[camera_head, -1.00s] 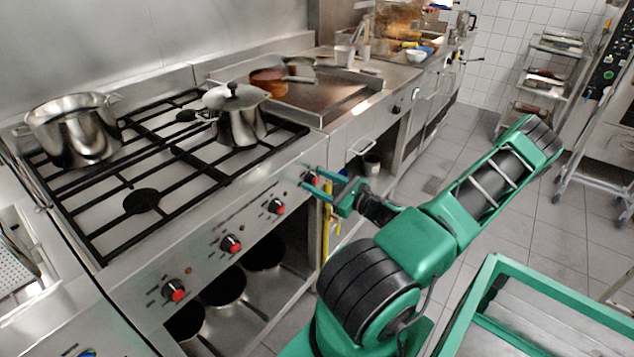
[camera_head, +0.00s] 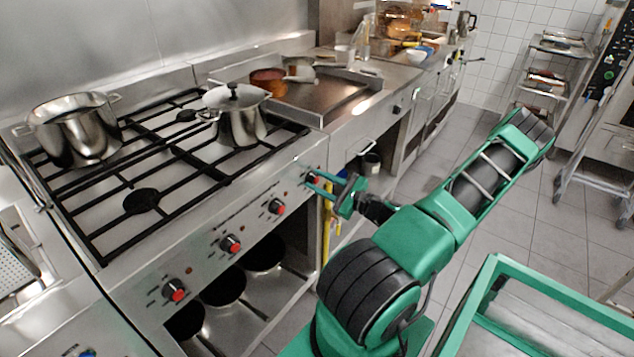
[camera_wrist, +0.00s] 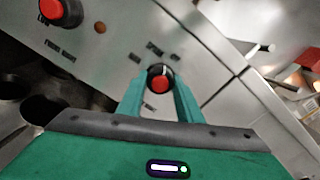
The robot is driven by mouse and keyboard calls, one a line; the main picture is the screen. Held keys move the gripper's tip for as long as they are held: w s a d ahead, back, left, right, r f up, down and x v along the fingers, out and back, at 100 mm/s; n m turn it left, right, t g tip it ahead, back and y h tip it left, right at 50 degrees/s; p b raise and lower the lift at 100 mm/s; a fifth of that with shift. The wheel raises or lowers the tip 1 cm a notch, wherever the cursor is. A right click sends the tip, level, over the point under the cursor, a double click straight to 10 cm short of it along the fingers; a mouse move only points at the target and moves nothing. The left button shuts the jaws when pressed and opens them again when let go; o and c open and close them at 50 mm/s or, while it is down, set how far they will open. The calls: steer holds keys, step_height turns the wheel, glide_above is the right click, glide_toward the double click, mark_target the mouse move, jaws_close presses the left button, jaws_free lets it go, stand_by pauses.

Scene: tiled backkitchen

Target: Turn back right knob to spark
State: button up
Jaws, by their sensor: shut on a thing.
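The stove front carries a row of red-faced knobs. The knob at the far right end (camera_head: 313,177) sits between the fingertips of my gripper (camera_head: 315,181), which partly hide it in the head view. In the wrist view this knob (camera_wrist: 160,79) shows its red face and black rim, with a pale mark near the top. My green fingers (camera_wrist: 160,92) are shut on it, one on each side. Dark printed labels surround it on the steel panel. I cannot read the labels.
Other knobs (camera_head: 276,206) (camera_head: 231,243) (camera_head: 175,290) line the panel to the left; one shows in the wrist view (camera_wrist: 60,12). A large pot (camera_head: 75,135) and a lidded pot (camera_head: 238,122) stand on the stove grates. An open shelf lies below the panel.

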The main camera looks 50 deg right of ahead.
steer(key=shift+n, duration=2.1)
steer(key=shift+f, duration=0.1)
steer(key=o, duration=1)
steer(key=shift+o, duration=0.2)
steer(key=shift+s, duration=0.15)
steer(key=s, duration=1)
steer(key=shift+s+d, duration=0.25)
steer(key=shift+d, duration=0.15)
